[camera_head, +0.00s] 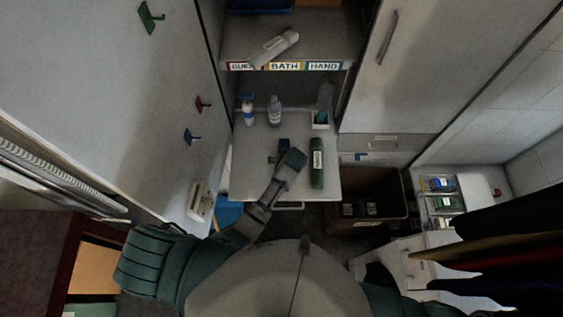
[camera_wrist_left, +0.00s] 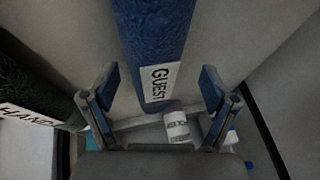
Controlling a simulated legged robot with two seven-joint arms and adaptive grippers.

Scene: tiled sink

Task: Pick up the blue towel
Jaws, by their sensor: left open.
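The blue towel (camera_wrist_left: 155,40) is a roll with a white GUEST label. In the left wrist view it lies ahead of my left gripper (camera_wrist_left: 160,88), its labelled end in line with the gap between the two fingers. The fingers stand apart, one on each side, and I cannot tell whether either touches it. In the head view my left gripper (camera_head: 279,151) is over the pale shelf board (camera_head: 240,180); there I cannot tell the towel apart from the dark blue finger pads. My right gripper is not in view.
A green roll (camera_head: 317,165), labelled HAND in the left wrist view (camera_wrist_left: 35,90), lies right of my gripper in the head view. Bottles (camera_head: 275,111) stand at the back of the board. A labelled shelf (camera_head: 245,45) is above. A dark bin (camera_head: 375,188) is at right.

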